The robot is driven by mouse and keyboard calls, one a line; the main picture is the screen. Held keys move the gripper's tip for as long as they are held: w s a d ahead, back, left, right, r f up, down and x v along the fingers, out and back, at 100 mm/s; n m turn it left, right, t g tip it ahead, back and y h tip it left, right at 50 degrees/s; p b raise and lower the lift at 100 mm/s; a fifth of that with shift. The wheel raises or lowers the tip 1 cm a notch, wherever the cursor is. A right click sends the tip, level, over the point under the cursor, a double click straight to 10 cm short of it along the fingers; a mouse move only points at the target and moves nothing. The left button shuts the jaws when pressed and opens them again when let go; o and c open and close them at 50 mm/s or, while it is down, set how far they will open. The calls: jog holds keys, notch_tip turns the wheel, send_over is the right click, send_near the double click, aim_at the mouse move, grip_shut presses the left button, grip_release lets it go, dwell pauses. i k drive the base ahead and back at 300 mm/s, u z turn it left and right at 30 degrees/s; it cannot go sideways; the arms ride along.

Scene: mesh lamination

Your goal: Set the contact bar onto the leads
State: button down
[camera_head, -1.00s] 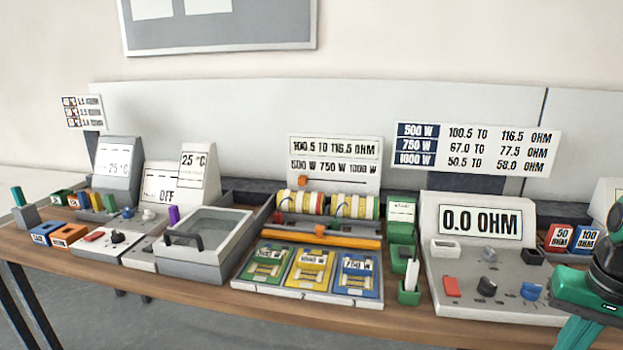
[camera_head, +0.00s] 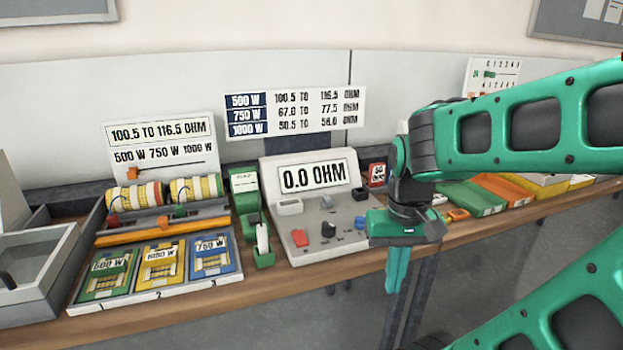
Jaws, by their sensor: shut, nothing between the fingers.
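No part is labelled as the contact bar. A white upright piece (camera_head: 262,237) stands in a small green holder (camera_head: 264,258); I cannot tell which of these is the contact bar. Small red and green leads seem to show by the rolls. Green, yellow and blue mesh cards (camera_head: 212,257) lie in front of the bar. The meter (camera_head: 312,175) reads 0.0 OHM. My gripper (camera_head: 396,280) is shut and empty, pointing down right of the meter's panel, apart from these things.
A grey open-topped box (camera_head: 40,275) stands at the left. Green, orange and yellow flat boxes (camera_head: 505,192) lie at the right behind my arm. A red resistor block (camera_head: 376,174) stands beside the meter. The table's front edge (camera_head: 200,300) is clear.

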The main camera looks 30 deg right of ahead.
aim_at(165, 231)
jog(key=k, duration=0.5)
jog(key=u, duration=0.65)
jog(key=i, duration=1)
jog(key=z, duration=0.55)
